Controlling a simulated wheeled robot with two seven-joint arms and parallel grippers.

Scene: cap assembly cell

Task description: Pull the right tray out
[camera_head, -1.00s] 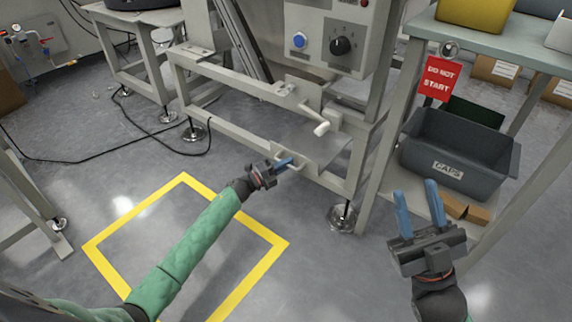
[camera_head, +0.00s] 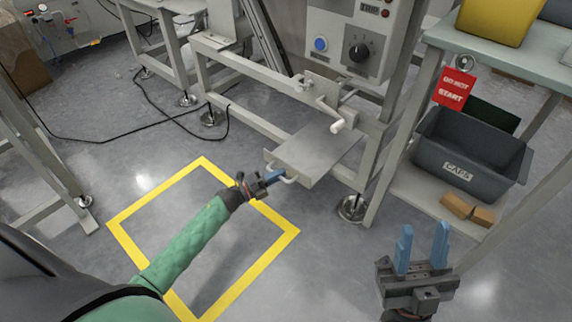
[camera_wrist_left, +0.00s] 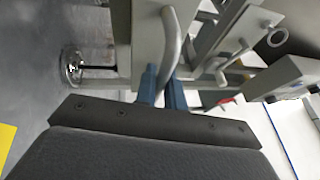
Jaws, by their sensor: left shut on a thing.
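The right tray (camera_head: 318,152) is a flat grey metal plate. It juts out from the lower frame of the machine, toward me. Its front carries a pale bent handle (camera_head: 291,178), which also shows in the left wrist view (camera_wrist_left: 172,45). My left gripper (camera_head: 276,178) is shut on this handle, with its blue fingers (camera_wrist_left: 163,88) on either side of the bar. My right gripper (camera_head: 424,245) is open and empty, fingers pointing up, at the lower right. The tray's rear part is hidden under the machine frame.
A crank (camera_head: 337,126) sits above the tray. A dark caps bin (camera_head: 470,165) stands on the lower shelf at right, with brown blocks (camera_head: 467,208) beside it. A machine foot (camera_head: 352,208) is right of the tray. The yellow-outlined floor (camera_head: 210,230) is clear.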

